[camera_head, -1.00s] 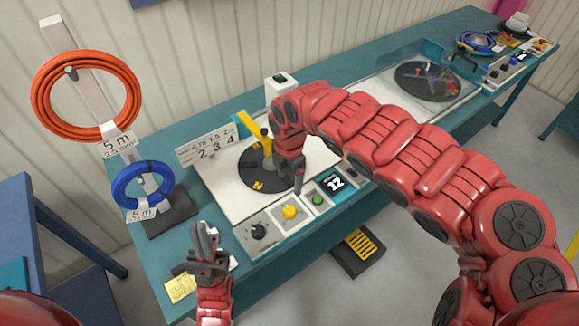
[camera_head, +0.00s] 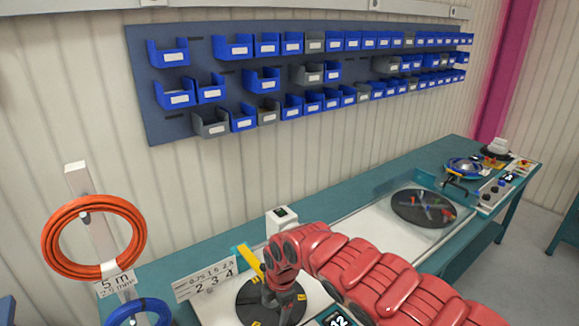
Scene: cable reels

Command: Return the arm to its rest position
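My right arm (camera_head: 370,275) comes in from the lower right and reaches over the workbench. Its wrist is above the black round plate (camera_head: 252,303) of the near machine, beside a yellow lever (camera_head: 249,261). The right gripper (camera_head: 285,303) points down in front of the plate. It is small, dark and partly hidden by the wrist, so its fingers cannot be made out. My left gripper is out of view.
An orange cable coil (camera_head: 53,240) and a blue coil (camera_head: 135,307) hang on a stand at the left. A small white box (camera_head: 282,217) stands behind the wrist. A second machine with a dark disc (camera_head: 423,208) is farther right. Blue bins (camera_head: 240,48) line the wall.

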